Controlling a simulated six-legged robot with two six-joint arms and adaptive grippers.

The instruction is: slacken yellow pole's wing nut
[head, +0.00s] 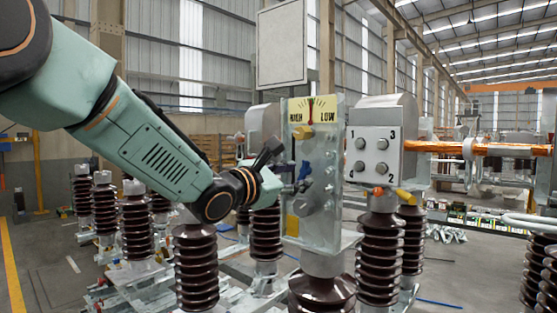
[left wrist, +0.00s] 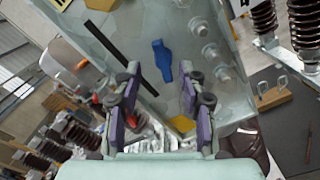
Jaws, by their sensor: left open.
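A blue wing-shaped piece, which looks like a wing nut (left wrist: 162,60), sits on the pale metal plate in the left wrist view. It also shows in the head view (head: 305,170), beside the left gripper's fingers. The plate (head: 327,150) has a HIGH/LOW dial at its top, a yellow hexagonal piece (head: 302,132) below it and a yellow patch (head: 292,226) lower down. My left gripper (left wrist: 154,104) is open and empty, its purple-padded fingers apart in front of the plate. The blue piece lies beyond the fingertips, between their lines. My right gripper is out of view.
A grey box (head: 376,153) with several numbered bolts stands right of the plate. An orange-copper bar (head: 435,147) runs right from it. Brown ribbed insulators (head: 380,250) stand below and around. Several bolts (left wrist: 211,52) protrude from the plate beside the blue piece.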

